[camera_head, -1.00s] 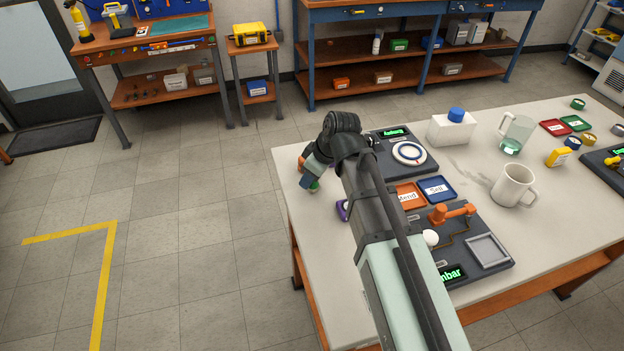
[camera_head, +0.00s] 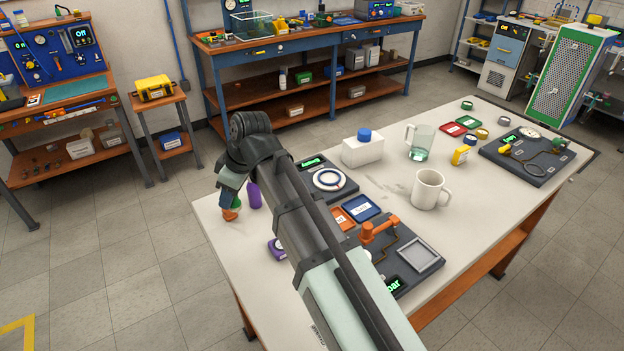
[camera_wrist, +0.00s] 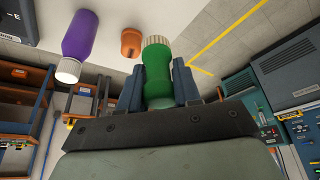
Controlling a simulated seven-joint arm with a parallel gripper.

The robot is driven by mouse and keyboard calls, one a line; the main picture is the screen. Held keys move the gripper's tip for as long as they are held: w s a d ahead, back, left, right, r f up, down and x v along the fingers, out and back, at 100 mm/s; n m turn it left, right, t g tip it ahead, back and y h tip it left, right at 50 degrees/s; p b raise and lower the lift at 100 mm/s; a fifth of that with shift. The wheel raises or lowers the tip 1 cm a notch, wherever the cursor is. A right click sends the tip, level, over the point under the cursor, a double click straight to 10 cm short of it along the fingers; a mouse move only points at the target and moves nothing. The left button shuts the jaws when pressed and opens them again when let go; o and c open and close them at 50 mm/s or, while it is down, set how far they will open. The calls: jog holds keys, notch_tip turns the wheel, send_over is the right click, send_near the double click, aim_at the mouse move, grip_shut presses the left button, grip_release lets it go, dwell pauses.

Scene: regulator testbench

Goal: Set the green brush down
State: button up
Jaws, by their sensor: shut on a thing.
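The green brush (camera_wrist: 157,63) is upright between the two fingers of my gripper (camera_wrist: 158,82) in the wrist view, with its pale ridged end toward the white table top. My gripper is shut on it. In the head view, my gripper (camera_head: 229,188) is low over the table's far left corner, and only a sliver of green shows beside it. Whether the brush touches the table (camera_head: 308,248) cannot be told. An orange piece (camera_wrist: 131,43) stands just left of the brush in the wrist view; it also shows below my gripper in the head view (camera_head: 231,214).
A purple bottle (camera_head: 253,195) stands close to my gripper; another purple item (camera_head: 277,249) lies nearer. A dial board (camera_head: 327,180), orange tray (camera_head: 342,218), blue tray (camera_head: 362,208), white container (camera_head: 362,150) and white mug (camera_head: 428,189) lie further right. The table's left edge is close.

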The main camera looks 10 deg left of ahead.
jog(key=w+d+m+t, duration=0.2)
jog(key=w+d+m, duration=0.3)
jog(key=w+d, duration=2.1)
jog(key=w+d+m+t+h, duration=0.1)
jog(key=w+d+m, duration=0.25)
jog(key=d, duration=1.45)
jog(key=w+d+m+t+h, duration=0.15)
jog(key=w+d, duration=0.25)
jog(key=d, duration=1.3)
jog(key=shift+g+y, duration=0.35)
jog(key=shift+g, duration=0.1)
jog(key=shift+s+f, duration=0.15)
jog(key=shift+f, duration=2.25)
jog(key=shift+s+f, duration=0.1)
jog(key=shift+f, duration=2.25)
jog(key=shift+f, duration=0.2)
jog(key=o, duration=1.1)
jog(key=shift+r, duration=0.2)
